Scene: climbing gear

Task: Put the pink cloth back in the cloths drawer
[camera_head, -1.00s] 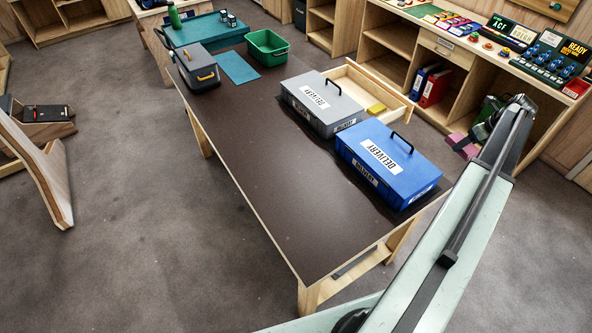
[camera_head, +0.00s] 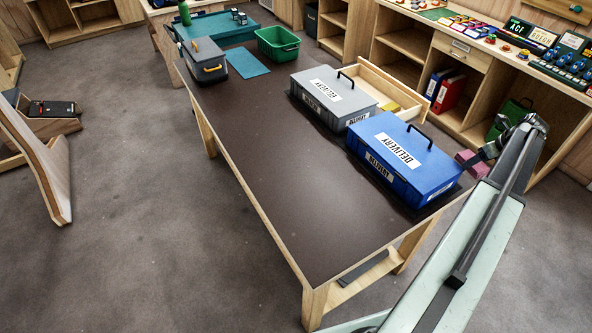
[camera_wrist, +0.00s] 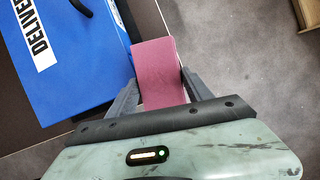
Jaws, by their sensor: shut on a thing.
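The pink cloth (camera_wrist: 160,70) is a flat, folded rectangle between the fingers of my gripper (camera_wrist: 159,88) in the wrist view. My gripper is shut on it, and it sticks out past the fingertips. In the head view the cloth (camera_head: 471,164) shows just right of the blue box, partly hidden by my gripper (camera_head: 484,155). An open pale wooden drawer (camera_head: 365,72) stands out behind the grey box, with something yellow inside. The grey box hides part of it, and I see no label on it.
The blue delivery box (camera_head: 436,172) and grey delivery box (camera_head: 318,101) stand on the dark table (camera_head: 270,185); the blue one is close left of my gripper. Shelves (camera_head: 404,44) with binders stand behind. The table's near half is clear.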

